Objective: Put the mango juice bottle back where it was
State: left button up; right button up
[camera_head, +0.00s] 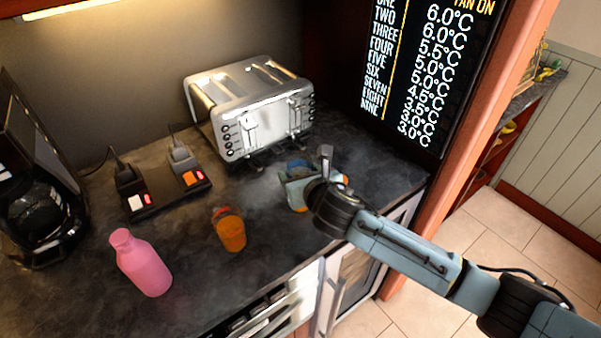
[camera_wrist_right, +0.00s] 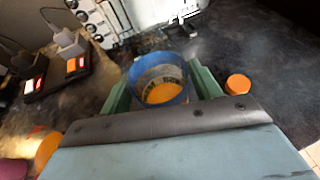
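My left gripper is out of view.
A pink bottle (camera_head: 141,264) stands at front left, near a dark coffee maker (camera_head: 40,195). A silver toaster (camera_head: 250,105) and a black switch strip (camera_head: 165,195) are behind. A small orange round thing (camera_wrist_right: 238,85) is right of the fingers. The counter's front edge is close.

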jog(key=shift+o, duration=0.9)
jog(key=shift+r, duration=0.15)
jog(key=p+v, duration=0.1)
jog(key=v, duration=1.1)
